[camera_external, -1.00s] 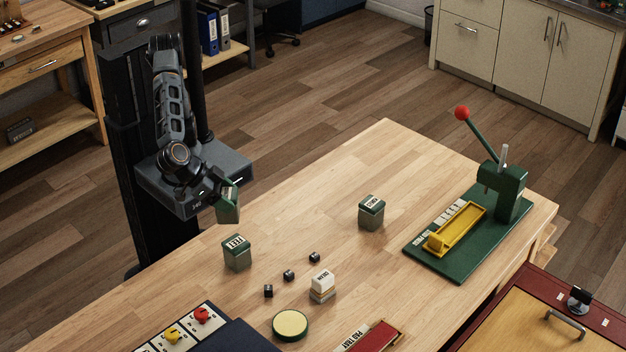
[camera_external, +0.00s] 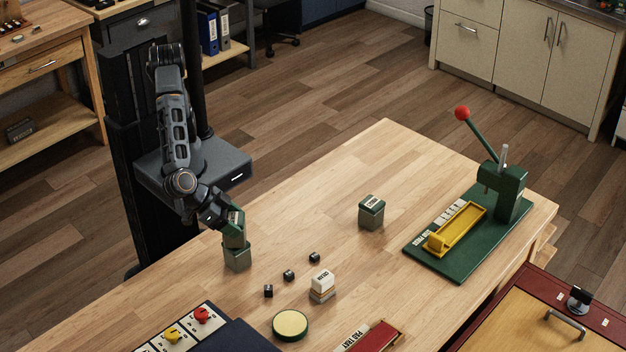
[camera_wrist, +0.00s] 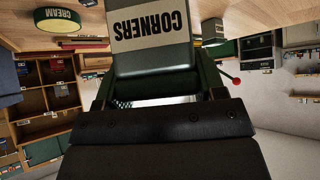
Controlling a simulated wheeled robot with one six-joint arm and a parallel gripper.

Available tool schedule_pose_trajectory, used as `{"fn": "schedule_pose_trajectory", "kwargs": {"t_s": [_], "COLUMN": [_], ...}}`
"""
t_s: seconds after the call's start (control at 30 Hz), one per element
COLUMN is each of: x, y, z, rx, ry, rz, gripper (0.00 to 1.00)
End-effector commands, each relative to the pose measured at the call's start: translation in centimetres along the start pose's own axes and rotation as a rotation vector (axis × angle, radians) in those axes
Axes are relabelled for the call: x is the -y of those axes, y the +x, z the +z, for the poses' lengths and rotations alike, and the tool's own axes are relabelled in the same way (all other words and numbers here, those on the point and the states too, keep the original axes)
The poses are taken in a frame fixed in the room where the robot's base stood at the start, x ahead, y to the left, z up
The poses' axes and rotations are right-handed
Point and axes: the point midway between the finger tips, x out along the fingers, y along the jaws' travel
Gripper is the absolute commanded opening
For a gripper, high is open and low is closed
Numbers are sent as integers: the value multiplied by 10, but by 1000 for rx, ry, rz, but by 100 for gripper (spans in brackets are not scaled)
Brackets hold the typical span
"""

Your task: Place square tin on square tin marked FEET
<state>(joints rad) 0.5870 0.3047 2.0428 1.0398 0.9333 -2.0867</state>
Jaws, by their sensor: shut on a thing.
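In the wrist view the held tin (camera_wrist: 152,52) shows a pale label reading CORNERS, upside down in the picture.
Another green-topped tin (camera_external: 371,213) stands mid-table. A white-topped block (camera_external: 322,287), small black cubes (camera_external: 289,275) and a round cream-topped tin (camera_external: 290,325) lie in front. A green press (camera_external: 470,230) stands at the right. The table between is bare.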

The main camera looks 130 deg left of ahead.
Motion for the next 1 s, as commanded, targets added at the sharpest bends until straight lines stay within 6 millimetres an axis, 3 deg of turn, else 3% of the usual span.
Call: {"fn": "schedule_pose_trajectory", "kwargs": {"t_s": [0.23,0.27,0.5,0.87,1.0], "x": [0,0,0,0,-1], "y": [3,2,2,-3,-23], "z": [3,2,2,-2,0], "rx": [-1,0,0,0,-2], "ry": [-1,0,0,1,-1], "rz": [1,0,0,-1,5], "gripper": [28,66,89,89,89]}}
